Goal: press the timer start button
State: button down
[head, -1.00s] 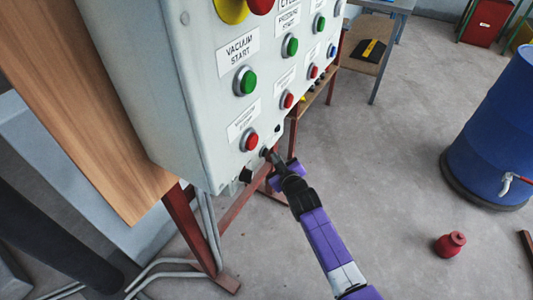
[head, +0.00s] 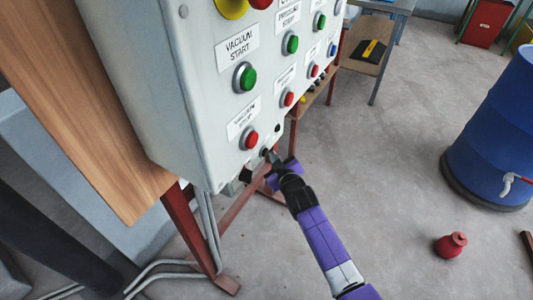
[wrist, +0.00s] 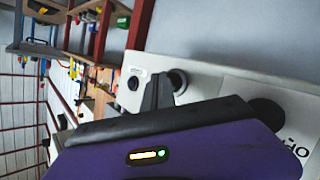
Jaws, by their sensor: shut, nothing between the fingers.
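The grey control panel (head: 145,95) has rows of labelled push buttons. I read "VACUUM START" beside a green button (head: 245,77) and a vacuum label above a red button (head: 250,139). I cannot read a timer label, so I cannot tell which button is the timer start. My gripper (head: 268,154) is shut and empty at the panel's lower edge, just below and right of that red button. In the wrist view its fingers (wrist: 158,92) point at the panel beside a round dark button (wrist: 178,80); contact is unclear.
A wooden board (head: 95,110) flanks the panel, on a red frame (head: 192,240). A blue barrel (head: 495,130) and a small red object (head: 451,245) stand on the floor to the right. A bench (head: 370,50) is behind. The floor between is clear.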

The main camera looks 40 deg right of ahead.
jog(key=shift+w+a+b, duration=0.2)
jog(key=shift+w+b, duration=0.25)
dwell(0.4)
jog(key=shift+s+p, duration=0.15)
jog(key=shift+p, duration=0.15)
jog(key=shift+s+d+p, duration=0.3)
jog(key=shift+s+p, duration=0.4)
jog(key=shift+s+d+p, duration=0.3)
jog(key=shift+s+p, duration=0.25)
jog(key=shift+s, duration=0.25)
jog(key=shift+s+d+p, duration=0.3)
jog(key=shift+s+p, duration=0.25)
jog(key=shift+s, duration=0.25)
jog(key=shift+s+d+p, duration=0.3)
jog(key=shift+s+p, duration=0.25)
jog(key=shift+s, duration=0.25)
